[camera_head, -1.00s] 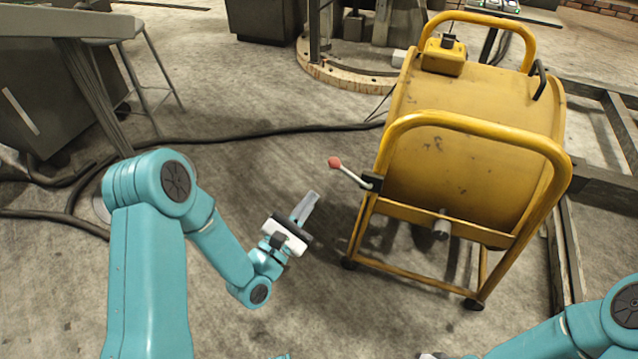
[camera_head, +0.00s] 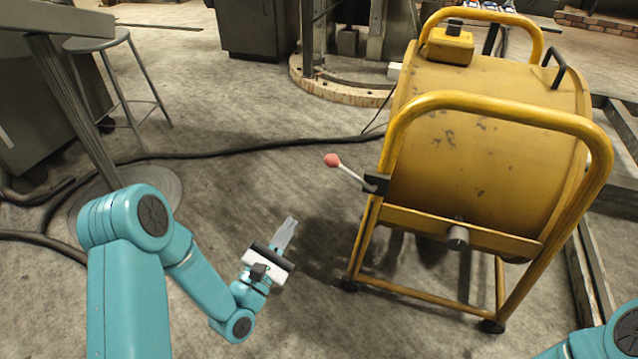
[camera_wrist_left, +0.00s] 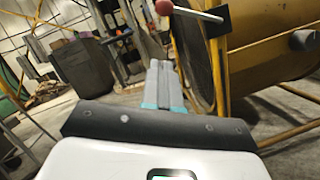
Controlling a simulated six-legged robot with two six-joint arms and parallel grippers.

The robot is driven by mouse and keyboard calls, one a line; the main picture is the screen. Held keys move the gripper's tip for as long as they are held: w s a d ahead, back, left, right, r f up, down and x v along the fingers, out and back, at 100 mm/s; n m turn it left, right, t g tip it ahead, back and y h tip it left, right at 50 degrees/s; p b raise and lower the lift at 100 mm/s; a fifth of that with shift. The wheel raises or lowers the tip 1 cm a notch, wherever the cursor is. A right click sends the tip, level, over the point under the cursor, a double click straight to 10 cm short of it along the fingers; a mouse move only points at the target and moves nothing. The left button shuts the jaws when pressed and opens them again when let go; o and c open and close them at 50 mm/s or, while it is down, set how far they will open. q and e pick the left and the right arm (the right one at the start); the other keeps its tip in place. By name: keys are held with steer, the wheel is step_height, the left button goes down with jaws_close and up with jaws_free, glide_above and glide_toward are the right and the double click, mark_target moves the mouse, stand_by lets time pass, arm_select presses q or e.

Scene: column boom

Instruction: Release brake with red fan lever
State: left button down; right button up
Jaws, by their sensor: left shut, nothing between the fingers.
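A lever with a red ball knob (camera_head: 332,160) and a pale rod sticks out to the left from a black bracket (camera_head: 376,184) on the yellow frame of a large yellow drum machine (camera_head: 480,160). The knob also shows at the top of the left wrist view (camera_wrist_left: 165,7). My left gripper (camera_head: 288,228) is shut and empty, below and to the left of the knob and apart from it. Its closed fingers also show in the left wrist view (camera_wrist_left: 160,75), below the knob. Of my right arm only a link shows at the lower right; its gripper is out of view.
A black cable (camera_head: 250,150) runs across the concrete floor behind the lever. A stool (camera_head: 120,85) and a table with a round base (camera_head: 150,185) stand at the left. The floor between my left gripper and the yellow frame is clear.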

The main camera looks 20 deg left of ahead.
mark_target(352, 174)
arm_select(q)
steer(key=s+d+r+b+x, duration=0.1)
steer(key=r+b+x, duration=0.1)
steer(key=x, duration=1.1)
steer(key=shift+r+b, duration=0.3)
steer(key=shift+b, duration=0.35)
arm_select(e)
steer(key=shift+w+d+f+t, duration=0.15)
steer(key=shift+w+f+t, duration=0.1)
steer(key=shift+w+f, duration=0.45)
steer(key=shift+w+d+f+t, duration=0.15)
steer(key=shift+w+f+t, duration=0.2)
steer(key=shift+f, duration=0.5)
arm_select(q)
steer(key=shift+d, duration=0.1)
steer(key=shift+r+m, duration=0.1)
steer(key=shift+m, duration=0.2)
arm_select(e)
steer(key=shift+d+r, duration=0.1)
steer(key=shift+d, duration=0.1)
